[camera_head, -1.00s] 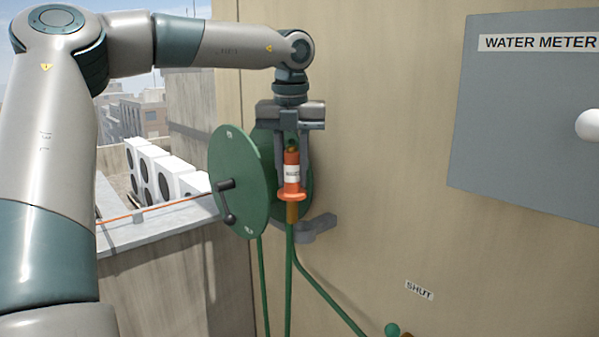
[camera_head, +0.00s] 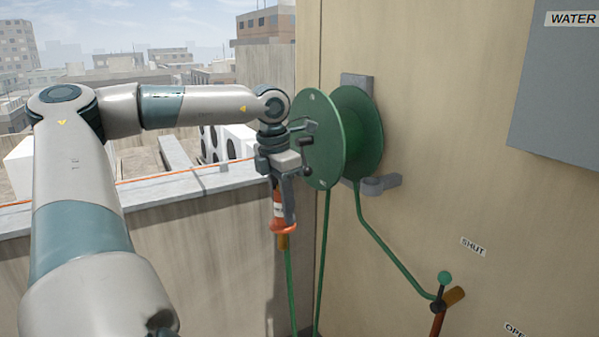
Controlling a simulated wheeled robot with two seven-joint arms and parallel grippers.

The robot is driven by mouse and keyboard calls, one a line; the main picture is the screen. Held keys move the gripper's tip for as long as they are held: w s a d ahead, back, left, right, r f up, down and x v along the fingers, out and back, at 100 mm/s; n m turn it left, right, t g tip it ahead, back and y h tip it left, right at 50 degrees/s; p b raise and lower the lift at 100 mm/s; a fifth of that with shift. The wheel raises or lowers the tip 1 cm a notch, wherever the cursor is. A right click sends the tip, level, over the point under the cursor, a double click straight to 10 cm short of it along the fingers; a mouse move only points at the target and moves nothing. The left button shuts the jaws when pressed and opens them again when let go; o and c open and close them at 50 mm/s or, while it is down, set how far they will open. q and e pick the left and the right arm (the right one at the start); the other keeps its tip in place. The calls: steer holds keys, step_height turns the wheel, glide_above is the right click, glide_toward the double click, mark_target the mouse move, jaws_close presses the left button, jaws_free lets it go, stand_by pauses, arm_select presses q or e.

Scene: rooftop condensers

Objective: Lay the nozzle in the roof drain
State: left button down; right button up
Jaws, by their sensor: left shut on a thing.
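The nozzle (camera_head: 282,227) is orange with a white band and a brass end, and it points downward with the green hose (camera_head: 290,290) hanging from it. My left gripper (camera_head: 283,205) is shut on the nozzle, in front of the parapet and just left of the hose reel. The fingers hide part of the nozzle. The roof drain is not in view. My right gripper is not in view.
The green hose reel (camera_head: 318,140) is mounted on the tan wall (camera_head: 440,120). A valve with a green-knobbed lever (camera_head: 443,279) sits low on the wall near a SHUT label (camera_head: 473,247). The concrete parapet (camera_head: 190,270) runs along the left.

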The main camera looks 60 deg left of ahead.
arm_select(q)
steer(key=d+f+m+g+h, duration=0.1)
steer(key=d+f+m, duration=0.65)
steer(key=f, duration=0.25)
steer(key=d+f+m+h, duration=0.1)
steer(key=d+f+m, duration=0.6)
steer(key=f+m, duration=0.15)
steer(key=w+d+m+g+y, duration=0.1)
steer(key=w+d+m, duration=0.1)
steer(key=d+m, duration=0.7)
steer(key=w+d+f+m+y, duration=0.1)
steer(key=w+d+m, duration=0.1)
steer(key=d+m, duration=0.8)
steer(key=d, duration=0.5)
steer(key=shift+d+m+g+b, duration=0.3)
steer(key=shift+d+g+b, duration=0.05)
steer(key=shift+g, duration=0.05)
